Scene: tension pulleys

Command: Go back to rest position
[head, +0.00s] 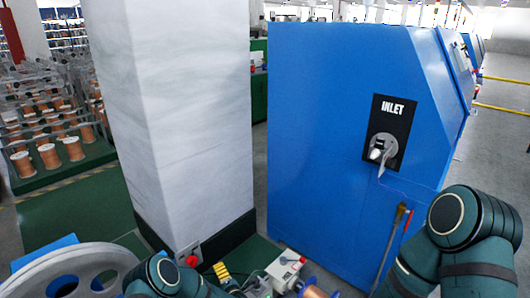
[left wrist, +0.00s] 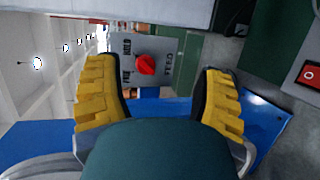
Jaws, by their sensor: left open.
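My left gripper (head: 222,274) shows low in the head view, with its yellow fingers near the foot of the white pillar. In the left wrist view its two ribbed yellow fingers (left wrist: 160,72) stand wide apart, with nothing held between them. I cannot tell whether the fingers touch the panel. My right arm (head: 465,235) shows at the lower right of the head view, but its gripper is out of view.
A white pillar (head: 185,110) stands ahead, with a blue cabinet (head: 320,130) marked INLET to its right. A grey wheel (head: 75,272) is at lower left. Racks of copper spools (head: 50,155) stand at far left. Small equipment (head: 285,268) sits low in the middle.

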